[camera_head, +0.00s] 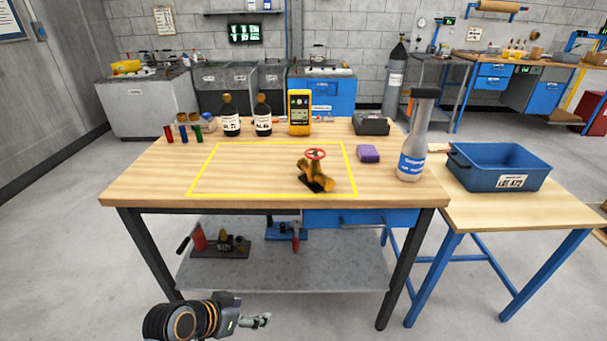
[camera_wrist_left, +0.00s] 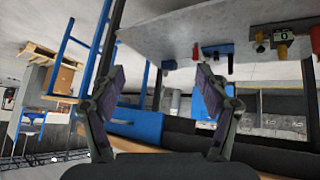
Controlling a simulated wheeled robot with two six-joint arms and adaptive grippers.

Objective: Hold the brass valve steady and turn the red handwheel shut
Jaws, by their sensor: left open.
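The brass valve (camera_head: 318,176) sits on the wooden table inside the yellow outline, right of its middle. Its red handwheel (camera_head: 315,154) is on top. My left gripper (camera_head: 262,320) is low in front of the table, below the tabletop and well apart from the valve. In the left wrist view its two fingers (camera_wrist_left: 160,88) are spread with nothing between them. The valve does not show in the left wrist view. My right gripper is in neither view.
A blue bin (camera_head: 500,168) is on the right side table. The outline's left part is clear.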

